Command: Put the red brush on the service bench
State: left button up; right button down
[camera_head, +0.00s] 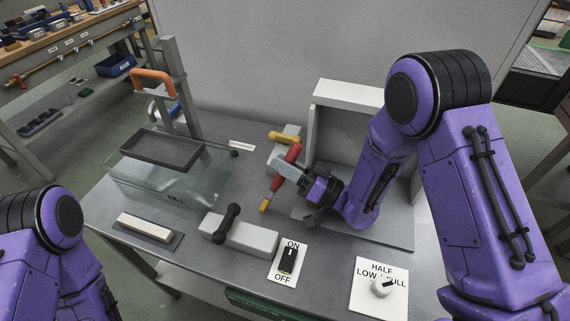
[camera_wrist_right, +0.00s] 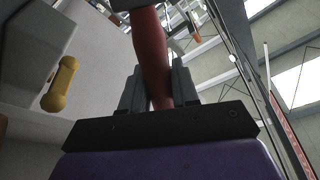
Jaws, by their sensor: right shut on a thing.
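The red brush (camera_head: 292,154) is held in my right gripper (camera_head: 287,169), above the grey bench (camera_head: 190,228). Its red handle slants up to the right, and a yellow-orange end (camera_head: 265,205) points down to the left. In the right wrist view the red handle (camera_wrist_right: 151,50) stands between the two fingers of my right gripper (camera_wrist_right: 158,88), which are shut on it. My left arm shows at the lower left of the head view, but its gripper is out of sight. No label shows which surface is the service bench.
A yellow-handled item (camera_head: 284,137) rests on a light block behind the brush. A black-handled item (camera_head: 227,222) sits on a grey block in front. A clear tank (camera_head: 165,186), an ON/OFF switch (camera_head: 288,259), a dial plate (camera_head: 378,290) and an open white box (camera_head: 318,125) surround it.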

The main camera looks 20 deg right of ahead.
jog(key=shift+f+b, duration=0.3)
jog(key=shift+b, duration=0.05)
jog(key=c, duration=0.8)
grip_release()
jog(key=shift+w, duration=0.15)
jog(key=shift+c, duration=0.2)
jog(key=shift+r, duration=0.1)
